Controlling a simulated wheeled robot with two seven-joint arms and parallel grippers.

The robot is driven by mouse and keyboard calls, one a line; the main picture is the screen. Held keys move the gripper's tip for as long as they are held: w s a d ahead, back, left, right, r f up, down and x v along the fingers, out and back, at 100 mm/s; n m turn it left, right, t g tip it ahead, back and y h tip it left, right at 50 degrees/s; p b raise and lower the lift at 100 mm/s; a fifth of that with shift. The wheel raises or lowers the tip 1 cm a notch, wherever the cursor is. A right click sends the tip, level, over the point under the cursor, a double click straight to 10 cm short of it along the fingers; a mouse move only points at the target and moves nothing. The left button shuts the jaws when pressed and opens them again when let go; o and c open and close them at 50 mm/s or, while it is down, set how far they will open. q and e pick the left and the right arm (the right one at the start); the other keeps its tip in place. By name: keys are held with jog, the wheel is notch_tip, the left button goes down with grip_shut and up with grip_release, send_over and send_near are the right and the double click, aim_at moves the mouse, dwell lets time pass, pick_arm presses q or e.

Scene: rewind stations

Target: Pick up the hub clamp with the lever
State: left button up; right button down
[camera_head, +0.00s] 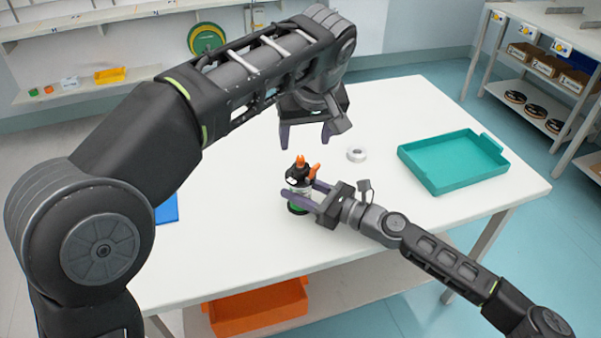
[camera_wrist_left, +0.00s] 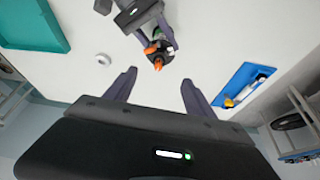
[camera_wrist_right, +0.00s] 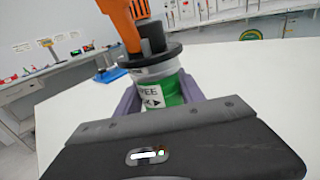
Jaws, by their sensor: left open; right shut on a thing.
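My left gripper (camera_head: 305,136) is open and empty, behind and above the clamp, pointing down. In the left wrist view the clamp's orange top (camera_wrist_left: 158,64) lies just beyond my left fingertips (camera_wrist_left: 158,82).
A white ring (camera_head: 357,155) lies on the white table (camera_head: 385,105) right of the clamp. A teal tray (camera_head: 452,163) stands farther right. A blue tray (camera_wrist_left: 243,86) holding small items is partly hidden by my left arm in the head view. An orange bin (camera_head: 260,308) sits below.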

aim_at(301, 163)
pick_arm(q)
jog(key=shift+f, duration=0.1)
jog(key=x, duration=0.6)
jog(key=shift+w+f, duration=0.2)
jog(key=shift+f, duration=0.15)
jog(key=shift+x, duration=2.55)
grip_shut()
